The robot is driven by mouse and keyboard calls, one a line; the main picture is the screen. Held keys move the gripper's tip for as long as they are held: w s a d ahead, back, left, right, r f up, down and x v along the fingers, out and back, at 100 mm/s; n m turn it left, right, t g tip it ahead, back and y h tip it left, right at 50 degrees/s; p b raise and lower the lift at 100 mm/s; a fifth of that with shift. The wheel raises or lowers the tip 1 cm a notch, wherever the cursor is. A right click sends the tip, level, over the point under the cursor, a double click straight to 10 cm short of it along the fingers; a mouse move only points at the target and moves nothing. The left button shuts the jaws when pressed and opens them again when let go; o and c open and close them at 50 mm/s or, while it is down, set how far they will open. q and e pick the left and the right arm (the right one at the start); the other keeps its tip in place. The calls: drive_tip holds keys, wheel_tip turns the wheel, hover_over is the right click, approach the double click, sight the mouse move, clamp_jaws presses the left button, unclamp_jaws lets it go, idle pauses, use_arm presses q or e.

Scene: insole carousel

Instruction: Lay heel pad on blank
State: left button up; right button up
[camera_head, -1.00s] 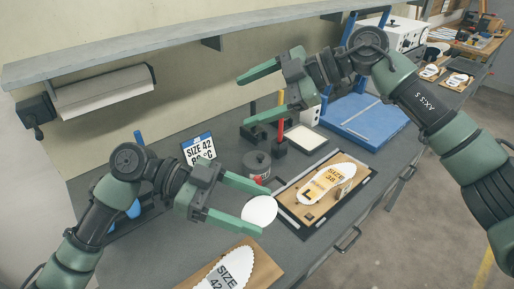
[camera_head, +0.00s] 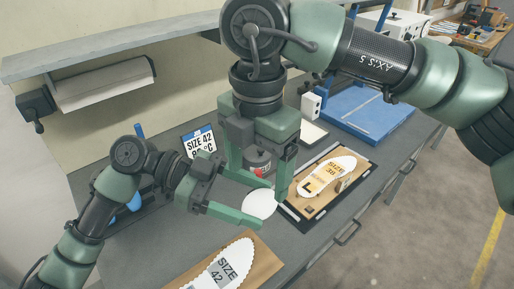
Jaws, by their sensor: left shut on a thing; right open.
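A white oval heel pad (camera_head: 259,205) is held between the fingers of my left gripper (camera_head: 263,206), above the bench. My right gripper (camera_head: 257,183) is open, its fingers pointing down just behind and around the pad's area; I cannot tell whether it touches the pad. A white insole blank marked SIZE 42 (camera_head: 233,256) lies on a brown board (camera_head: 266,262) at the bottom, partly cut off by the frame. Another insole marked SIZE 38 (camera_head: 318,184) lies on a board in a dark-framed fixture (camera_head: 310,211) to the right.
A grey pot (camera_head: 257,159) is partly hidden behind my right gripper. A blue press base (camera_head: 372,112) stands at the back right. Bare bench lies between the fixture and the brown board.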

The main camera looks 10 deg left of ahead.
sight(257, 203)
wheel_tip(257, 203, down, 6)
drive_tip(key=shift+f, duration=0.1)
idle(0.4)
drive_tip(key=c, duration=1.4)
use_arm(q)
drive_tip(key=o, duration=1.4)
drive_tip(key=shift+c, duration=0.2)
use_arm(e)
drive_tip(key=shift+a, duration=0.1)
use_arm(q)
drive_tip(key=shift+a, duration=0.1)
